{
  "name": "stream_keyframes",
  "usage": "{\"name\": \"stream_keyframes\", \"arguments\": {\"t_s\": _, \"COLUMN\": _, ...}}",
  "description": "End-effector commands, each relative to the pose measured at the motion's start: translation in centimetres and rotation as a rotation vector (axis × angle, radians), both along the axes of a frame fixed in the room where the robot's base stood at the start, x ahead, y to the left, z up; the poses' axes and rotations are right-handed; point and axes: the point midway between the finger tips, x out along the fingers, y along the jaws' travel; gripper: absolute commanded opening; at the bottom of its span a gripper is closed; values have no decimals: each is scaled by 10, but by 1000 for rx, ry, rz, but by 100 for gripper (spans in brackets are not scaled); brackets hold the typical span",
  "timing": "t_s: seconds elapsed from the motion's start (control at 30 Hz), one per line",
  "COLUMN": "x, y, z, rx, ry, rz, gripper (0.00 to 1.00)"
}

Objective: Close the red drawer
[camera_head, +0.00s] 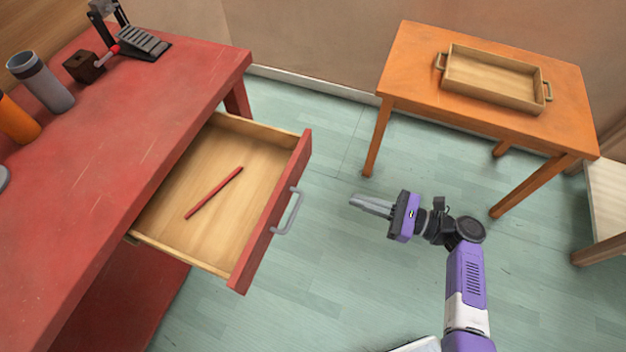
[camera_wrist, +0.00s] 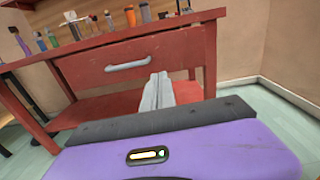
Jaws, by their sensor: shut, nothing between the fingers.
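The red drawer (camera_head: 274,215) stands open, pulled out from the red table (camera_head: 150,100) on the left of the head view. Its pale wooden inside holds a thin red stick (camera_head: 214,193). A grey bar handle (camera_head: 289,212) is on its red front. In the wrist view the drawer front (camera_wrist: 150,58) and handle (camera_wrist: 128,65) face me. My gripper (camera_head: 354,201) is shut and empty, to the right of the handle and apart from it, with its fingers pointing left toward the drawer. The fingers also show in the wrist view (camera_wrist: 158,84).
An orange table (camera_head: 420,75) with a wooden tray (camera_head: 500,98) stands at the back right. On the red table are a grey cup (camera_head: 50,88), an orange cylinder (camera_head: 16,120), a brown block (camera_head: 84,66) and a pedal (camera_head: 143,42). The floor between drawer and gripper is clear.

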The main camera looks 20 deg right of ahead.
Motion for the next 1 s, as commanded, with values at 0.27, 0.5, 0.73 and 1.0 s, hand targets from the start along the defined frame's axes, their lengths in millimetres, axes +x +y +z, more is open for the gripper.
{"name": "stream_keyframes", "arguments": {"t_s": 0.27, "x": 12, "y": 20, "z": -1, "rx": 13, "ry": 24, "rz": 10, "gripper": 0}}
{"name": "stream_keyframes", "arguments": {"t_s": 0.5, "x": 42, "y": 57, "z": -1, "rx": 12, "ry": 22, "rz": 9, "gripper": 0}}
{"name": "stream_keyframes", "arguments": {"t_s": 0.73, "x": 68, "y": 90, "z": -1, "rx": 11, "ry": 23, "rz": 8, "gripper": 0}}
{"name": "stream_keyframes", "arguments": {"t_s": 1.0, "x": 83, "y": 110, "z": -1, "rx": 11, "ry": 22, "rz": 6, "gripper": 0}}
